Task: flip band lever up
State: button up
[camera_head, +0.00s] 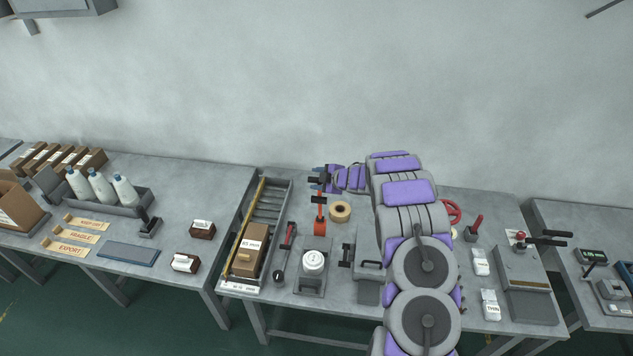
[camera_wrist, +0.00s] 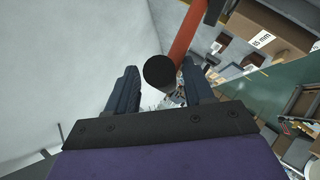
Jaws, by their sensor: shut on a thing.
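The band lever (camera_head: 320,213) is a red bar with black parts, standing roughly upright at the back of the middle bench. My gripper (camera_head: 321,178) is at its upper end, with the arm reaching in from the right. In the wrist view the lever's red bar (camera_wrist: 187,35) runs up from beside its round black grip (camera_wrist: 160,72). The grip sits between the two dark fingers of my gripper (camera_wrist: 159,68), which is shut on it. The far side of the grip is hidden.
A tape roll (camera_head: 340,211) lies right of the lever. A roller track (camera_head: 268,205) with a cardboard box (camera_head: 250,248) is to the left. A scale with a white cup (camera_head: 314,262) stands in front. My arm covers the bench to the right.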

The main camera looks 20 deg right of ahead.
jog(key=shift+d+f, duration=0.1)
jog(key=shift+d, duration=0.15)
jog(key=shift+s+d, duration=0.1)
jog(key=shift+s+d, duration=0.15)
jog(key=shift+s, duration=0.05)
jog(key=b+v, duration=0.2)
jog(key=v, duration=1.4)
jog(key=shift+s+r, duration=0.1)
jog(key=shift+r, duration=0.25)
jog(key=shift+a, duration=0.25)
jog(key=shift+r, duration=0.1)
